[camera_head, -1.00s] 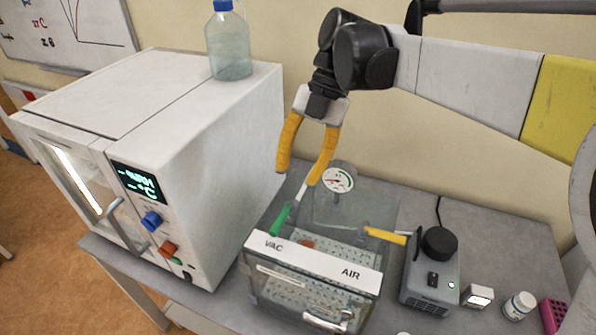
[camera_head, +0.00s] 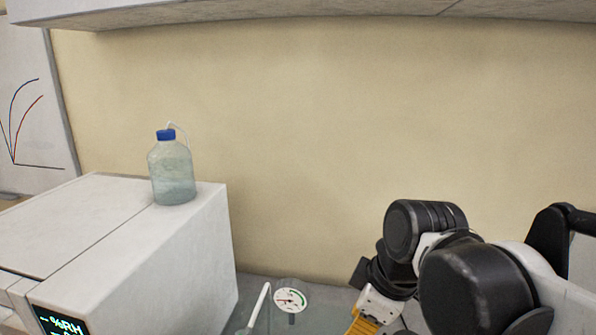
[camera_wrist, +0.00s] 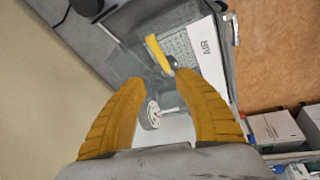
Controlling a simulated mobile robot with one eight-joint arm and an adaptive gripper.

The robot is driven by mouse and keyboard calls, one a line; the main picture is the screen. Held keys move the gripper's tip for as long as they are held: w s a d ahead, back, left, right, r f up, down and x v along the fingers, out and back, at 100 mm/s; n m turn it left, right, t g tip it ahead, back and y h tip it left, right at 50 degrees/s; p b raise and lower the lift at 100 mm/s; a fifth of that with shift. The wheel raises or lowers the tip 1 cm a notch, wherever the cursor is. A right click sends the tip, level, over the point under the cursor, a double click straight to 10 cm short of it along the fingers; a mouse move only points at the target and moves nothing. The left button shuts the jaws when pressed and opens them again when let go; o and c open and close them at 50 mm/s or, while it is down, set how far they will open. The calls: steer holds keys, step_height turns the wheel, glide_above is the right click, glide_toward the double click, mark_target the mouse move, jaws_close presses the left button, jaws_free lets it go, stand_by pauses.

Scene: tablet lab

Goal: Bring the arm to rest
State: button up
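My gripper (camera_wrist: 157,92) shows in the wrist view with its two yellow ribbed fingers spread apart and nothing between them. Beyond the fingers lies the clear vacuum box with a white AIR label (camera_wrist: 206,47), a yellow valve handle (camera_wrist: 158,53) and a round gauge (camera_wrist: 150,115). In the head view my arm is folded at the lower right. Only part of a yellow finger (camera_head: 360,325) shows there, at the bottom edge; the fingertips are out of the picture.
A white humidity chamber (camera_head: 110,250) stands at the left with a blue-capped bottle (camera_head: 173,175) on top. The gauge (camera_head: 290,300) shows at the bottom. A shelf (camera_head: 300,12) runs along the top. The wall between is clear.

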steer(key=s+d+f+m+t+h, duration=0.2)
steer(key=s+d+f+m+t, duration=0.25)
steer(key=d+m, duration=0.7)
step_height(320, 180, down, 19)
steer(key=a+m+b, duration=0.1)
steer(key=a+b, duration=0.1)
steer(key=b, duration=1.7)
steer(key=shift+s, duration=0.25)
